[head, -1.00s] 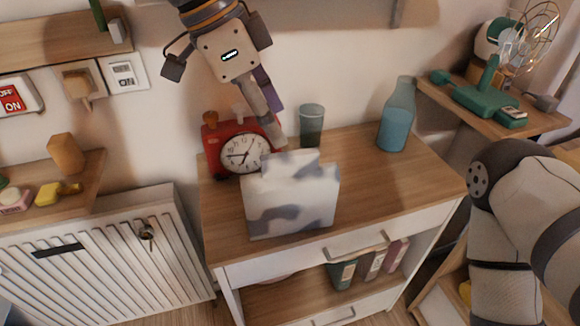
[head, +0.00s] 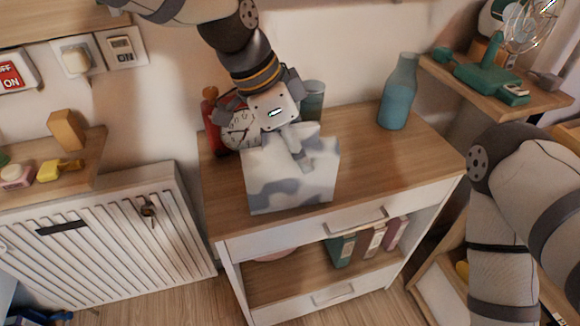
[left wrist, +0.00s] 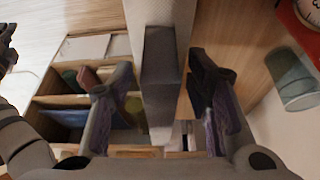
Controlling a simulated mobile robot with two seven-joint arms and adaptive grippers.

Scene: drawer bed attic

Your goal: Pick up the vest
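The vest (head: 295,180) is a white and grey patterned, boxy piece standing upright near the front of the wooden dresser top. In the left wrist view the vest (left wrist: 160,70) shows edge-on as a narrow grey strip. My left gripper (head: 302,152) comes down from above at the vest's top edge. In the left wrist view its two fingers (left wrist: 160,105) are spread on either side of the vest, with gaps visible on both sides. My right arm shows at the right of the head view; its gripper is out of view.
A red alarm clock (head: 239,128) stands behind the vest, partly hidden by my left gripper. A dark glass (head: 313,100) and a blue bottle (head: 398,95) stand at the back of the dresser (head: 410,160). The dresser top right of the vest is clear.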

